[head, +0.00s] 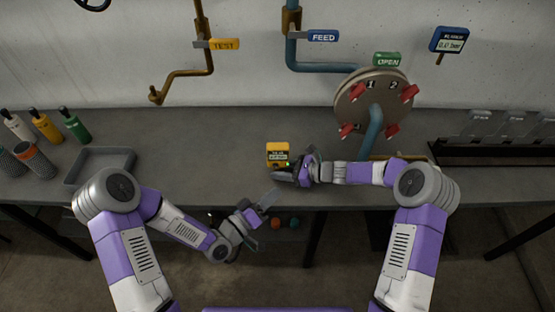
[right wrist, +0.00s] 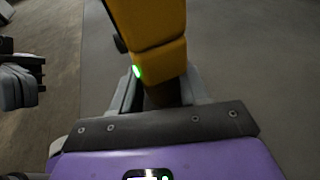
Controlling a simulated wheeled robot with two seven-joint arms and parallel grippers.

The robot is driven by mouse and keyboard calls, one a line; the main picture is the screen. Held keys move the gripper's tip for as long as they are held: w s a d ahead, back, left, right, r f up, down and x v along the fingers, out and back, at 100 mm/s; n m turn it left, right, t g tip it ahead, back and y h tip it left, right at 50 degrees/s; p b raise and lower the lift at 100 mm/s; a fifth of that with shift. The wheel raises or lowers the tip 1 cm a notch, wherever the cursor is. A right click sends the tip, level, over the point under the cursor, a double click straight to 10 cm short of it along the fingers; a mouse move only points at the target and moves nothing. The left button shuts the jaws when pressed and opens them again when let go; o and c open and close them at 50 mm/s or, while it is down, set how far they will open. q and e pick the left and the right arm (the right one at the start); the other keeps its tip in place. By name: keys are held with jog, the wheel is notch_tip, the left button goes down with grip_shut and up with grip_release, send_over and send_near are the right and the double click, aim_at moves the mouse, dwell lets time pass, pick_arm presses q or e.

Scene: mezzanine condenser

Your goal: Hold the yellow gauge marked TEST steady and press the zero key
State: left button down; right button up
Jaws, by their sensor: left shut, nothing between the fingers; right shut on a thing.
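The yellow gauge (head: 278,149), with a small dark display, stands at the front of the grey bench in the head view. My right gripper (head: 283,172) is shut on the gauge's lower part. In the right wrist view the gauge (right wrist: 155,25) rises from between my right fingers (right wrist: 160,95), with a green light lit on its side. My left gripper (head: 268,200) is shut and empty, lower and in front of the bench edge, apart from the gauge. The gauge's zero key is too small to make out.
A grey tray (head: 77,168) and several coloured bottles (head: 45,125) stand at the left. A round plate with red clamps (head: 374,100) and a blue pipe stands behind my right arm. A dark rack (head: 490,152) is at the right. The bench left of the gauge is clear.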

jog(key=o, duration=0.9)
